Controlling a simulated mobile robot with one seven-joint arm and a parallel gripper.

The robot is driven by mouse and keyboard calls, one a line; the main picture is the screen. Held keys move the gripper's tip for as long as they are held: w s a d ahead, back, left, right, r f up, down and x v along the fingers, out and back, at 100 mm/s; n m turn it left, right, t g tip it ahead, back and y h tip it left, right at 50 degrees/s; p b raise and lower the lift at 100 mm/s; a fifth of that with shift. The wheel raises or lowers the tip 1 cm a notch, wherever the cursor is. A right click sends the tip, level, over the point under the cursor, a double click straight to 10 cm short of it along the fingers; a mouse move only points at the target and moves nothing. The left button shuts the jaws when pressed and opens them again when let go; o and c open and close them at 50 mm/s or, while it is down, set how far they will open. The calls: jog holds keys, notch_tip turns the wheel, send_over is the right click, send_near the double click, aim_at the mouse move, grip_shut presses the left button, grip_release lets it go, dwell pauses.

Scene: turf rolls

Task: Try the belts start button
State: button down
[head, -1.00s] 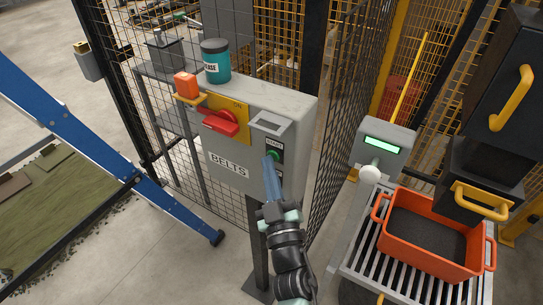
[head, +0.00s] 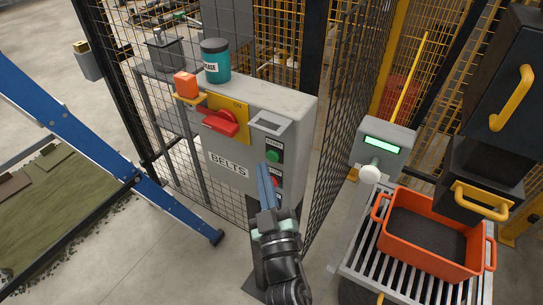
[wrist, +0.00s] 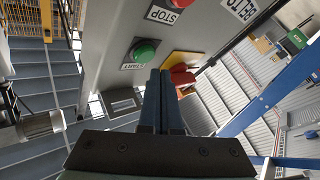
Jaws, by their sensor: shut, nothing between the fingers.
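The grey control box (head: 232,165) labelled BELTS stands on a post. Its green start button (head: 274,156) is on the right of the front face, with a red stop button (head: 277,183) below, partly hidden by my fingers. In the wrist view, the green button (wrist: 145,51) sits beside its START label, with the red stop button (wrist: 176,4) at the top edge. My gripper (head: 263,166) is shut and empty, its blue fingertips just below and left of the green button. In the wrist view the gripper (wrist: 161,73) appears apart from the button.
A red switch handle (head: 220,122) on a yellow plate and a raised grey frame (head: 270,124) stick out from the box. A teal grease tin (head: 215,61) and an orange block (head: 186,85) sit at its top left. Mesh fencing (head: 335,130) stands right; a blue beam (head: 120,160) crosses left.

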jog(key=s+a, duration=0.2)
jog(key=s, duration=0.1)
jog(key=shift+s+a+b, duration=0.3)
jog(key=shift+a+b, duration=0.05)
jog(key=shift+b, duration=0.05)
dwell(0.6)
